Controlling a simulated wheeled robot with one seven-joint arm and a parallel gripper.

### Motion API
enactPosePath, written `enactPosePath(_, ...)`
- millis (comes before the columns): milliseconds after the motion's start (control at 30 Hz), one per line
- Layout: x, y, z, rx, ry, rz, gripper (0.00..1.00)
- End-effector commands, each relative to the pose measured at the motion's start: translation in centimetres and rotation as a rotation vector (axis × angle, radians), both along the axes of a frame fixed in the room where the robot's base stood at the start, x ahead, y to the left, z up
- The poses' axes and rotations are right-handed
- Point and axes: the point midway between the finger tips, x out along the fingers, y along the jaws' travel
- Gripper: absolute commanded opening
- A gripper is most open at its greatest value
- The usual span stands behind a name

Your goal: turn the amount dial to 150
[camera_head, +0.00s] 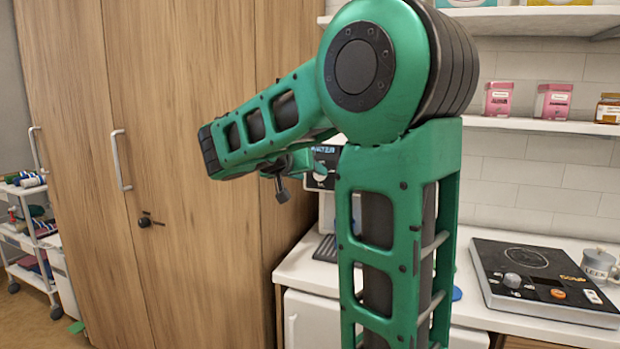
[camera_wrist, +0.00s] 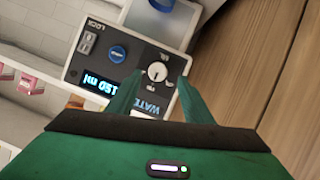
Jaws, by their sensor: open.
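The water dispenser's control panel (camera_wrist: 134,70) fills the middle of the wrist view, turned nearly upside down. Its white round dial (camera_wrist: 157,72) has tick marks around it. The lit blue display (camera_wrist: 102,82) beside it appears to read 150 ml. My gripper (camera_wrist: 159,80) is open, with its green fingers on either side of the dial in this view. I cannot tell whether they touch it. In the head view the dispenser (camera_head: 326,184) stands on the counter, partly hidden by my arm.
The panel also has a blue button (camera_wrist: 118,53) and a lock switch (camera_wrist: 87,42). A hot plate (camera_head: 541,280) and a mug (camera_head: 598,265) are on the counter at right. Wooden cabinets (camera_head: 190,200) stand at left. A shelf (camera_head: 540,125) holds pink boxes and a jar.

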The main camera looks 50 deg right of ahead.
Motion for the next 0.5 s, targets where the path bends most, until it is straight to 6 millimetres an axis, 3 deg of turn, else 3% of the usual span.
enactPosePath(200, -0.9, 3.6, 1.5, 0.0, -0.002, 0.004, 0.46)
enactPosePath(500, -1.5, 5.7, 2.2, 0.001, 0.001, 0.001, 0.46)
